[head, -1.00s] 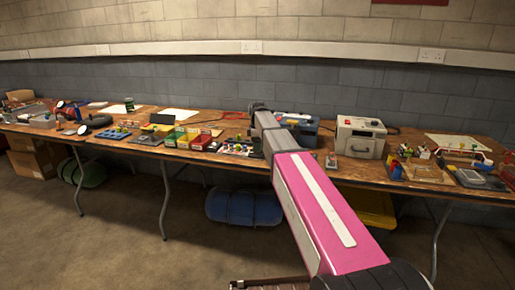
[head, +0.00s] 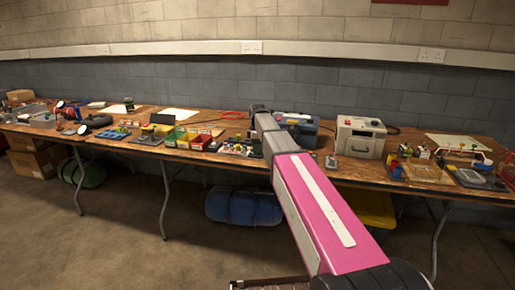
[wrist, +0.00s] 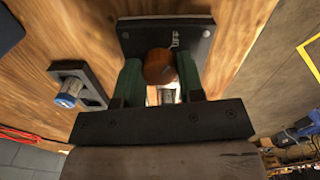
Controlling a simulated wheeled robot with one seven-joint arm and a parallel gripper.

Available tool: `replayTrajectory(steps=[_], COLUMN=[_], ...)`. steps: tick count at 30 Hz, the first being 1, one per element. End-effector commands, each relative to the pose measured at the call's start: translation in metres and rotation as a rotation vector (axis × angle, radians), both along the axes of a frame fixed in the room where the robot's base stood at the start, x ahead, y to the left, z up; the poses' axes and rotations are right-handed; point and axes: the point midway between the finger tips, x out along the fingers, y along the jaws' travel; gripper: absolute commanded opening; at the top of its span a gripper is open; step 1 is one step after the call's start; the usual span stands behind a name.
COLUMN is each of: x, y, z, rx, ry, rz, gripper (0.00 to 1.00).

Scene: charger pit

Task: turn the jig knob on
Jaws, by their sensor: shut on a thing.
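The jig knob (wrist: 159,67) is a rounded orange-brown knob on a dark square plate (wrist: 192,32) with a pale marking, lying on the wooden bench. My gripper (wrist: 159,78) is directly over it in the wrist view. Its two green fingers stand on either side of the knob and are shut on it. The fingers and the dark gripper body hide the near part of the plate. In the head view my pink and grey arm reaches over the bench, and the gripper and knob cannot be made out.
A grey block with a blue-capped cylinder (wrist: 70,93) sits left of the plate in the wrist view. In the head view, a blue case (head: 301,127) and a cream box (head: 360,137) stand right of the arm. Coloured bins (head: 188,139) stand left. The wall runs behind.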

Motion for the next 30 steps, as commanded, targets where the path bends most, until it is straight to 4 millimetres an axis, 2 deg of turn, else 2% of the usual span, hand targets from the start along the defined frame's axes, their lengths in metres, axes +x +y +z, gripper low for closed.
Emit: replayTrajectory(steps=[8,30], x=[-0.0002,-0.0009], y=[0.0000,0.0007], z=[0.0004,0.0006], rx=[0.000,0.000], ry=[-0.001,-0.001], rz=[-0.168,-0.866], gripper=[0.12,0.12])
